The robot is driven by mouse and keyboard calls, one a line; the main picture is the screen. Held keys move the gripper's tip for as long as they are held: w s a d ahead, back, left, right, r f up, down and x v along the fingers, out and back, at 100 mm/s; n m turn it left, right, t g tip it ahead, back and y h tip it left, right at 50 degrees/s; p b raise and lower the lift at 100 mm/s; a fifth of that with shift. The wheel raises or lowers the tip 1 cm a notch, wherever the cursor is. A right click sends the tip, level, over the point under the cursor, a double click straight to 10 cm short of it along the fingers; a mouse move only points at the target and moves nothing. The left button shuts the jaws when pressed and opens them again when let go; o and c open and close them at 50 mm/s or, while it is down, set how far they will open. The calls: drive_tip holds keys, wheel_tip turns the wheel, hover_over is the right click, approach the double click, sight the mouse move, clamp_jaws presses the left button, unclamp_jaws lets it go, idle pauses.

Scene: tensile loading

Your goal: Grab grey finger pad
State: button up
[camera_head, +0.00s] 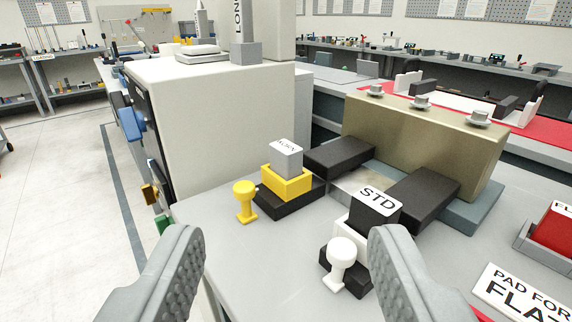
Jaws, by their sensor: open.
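A small grey block (287,160), which looks like the grey finger pad, sits upright in a yellow holder (286,184) on a black base. Its white top label is too small to read surely. My gripper (288,240) is open and empty. Its two grey ridged fingers are wide apart at the bottom of the view, nearer to the camera than the grey block and not touching it. A taller grey piece labelled "LONG" (238,20) stands on a cream cabinet behind.
A yellow knob (245,200) stands left of the yellow holder. A black block labelled "STD" (376,208) sits in a white holder with a white knob (341,258). Black bars (340,154) and a tan box (425,134) stand behind. The bench front (265,260) is bare.

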drive_tip(key=w+d+r+n+g, duration=0.1)
drive_tip(key=w+r+n+g, duration=0.15)
drive_tip(key=w, duration=0.45)
drive_tip(key=w+d+r+n+g, duration=0.1)
drive_tip(key=w+g, duration=0.3)
drive_tip(key=w, duration=0.3)
drive_tip(key=n+g+y, duration=0.3)
drive_tip(key=n+g, duration=0.1)
drive_tip(key=g, duration=0.3)
approach(287, 146)
drive_tip(key=shift+g, duration=0.25)
drive_tip(key=x, duration=1)
drive_tip(key=shift+w+a+f, duration=0.1)
drive_tip(key=shift+w+f, duration=0.1)
drive_tip(key=shift+w, duration=0.15)
drive_tip(key=shift+c, duration=0.5)
drive_tip(key=c, duration=1.1)
